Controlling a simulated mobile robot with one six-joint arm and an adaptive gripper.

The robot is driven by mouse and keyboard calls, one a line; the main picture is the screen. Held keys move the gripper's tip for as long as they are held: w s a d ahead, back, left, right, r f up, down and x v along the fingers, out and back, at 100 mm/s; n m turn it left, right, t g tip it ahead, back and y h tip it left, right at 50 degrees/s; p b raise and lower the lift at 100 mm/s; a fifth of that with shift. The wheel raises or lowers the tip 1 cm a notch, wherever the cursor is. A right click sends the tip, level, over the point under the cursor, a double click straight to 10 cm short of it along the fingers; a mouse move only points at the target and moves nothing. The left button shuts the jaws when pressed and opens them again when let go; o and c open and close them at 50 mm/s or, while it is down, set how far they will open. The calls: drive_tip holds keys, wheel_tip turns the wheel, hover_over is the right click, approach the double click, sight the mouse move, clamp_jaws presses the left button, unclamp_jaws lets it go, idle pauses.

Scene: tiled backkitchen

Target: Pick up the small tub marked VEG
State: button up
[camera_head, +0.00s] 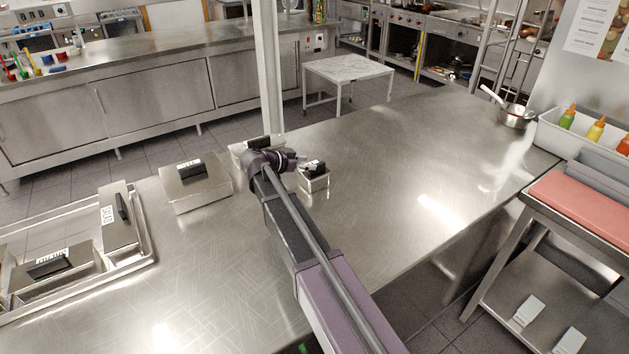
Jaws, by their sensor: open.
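A small steel tub (316,184) with a black-handled lid stands on the steel counter, just right of my gripper (296,160); its label is too small to read. A second tub (238,152) stands behind my wrist and is partly hidden by it. A larger lidded tub (197,194) stands to the left with a white label that I cannot read clearly. I cannot tell which tub is marked VEG. My gripper is open and looks empty, close to the small tub; whether they touch cannot be told.
The steel counter (400,160) is clear to the right of the small tub. A post (268,70) rises behind the tubs. A metal tray frame (150,250) with lidded containers lies at left. A pan (515,117) and a sauce-bottle bin (558,138) stand at the far right.

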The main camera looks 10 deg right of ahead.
sight(321, 162)
drive_tip(key=shift+w+d+f, duration=0.1)
drive_tip(key=shift+d, duration=0.2)
drive_tip(key=b+x, duration=0.1)
drive_tip(key=x, duration=0.1)
drive_tip(key=b+x, duration=0.1)
drive_tip(key=x, duration=0.1)
drive_tip(key=shift+d+f, duration=0.1)
drive_tip(key=shift+f, duration=0.2)
drive_tip(key=shift+d+f, duration=0.1)
drive_tip(key=shift+d, duration=0.35)
clamp_jaws()
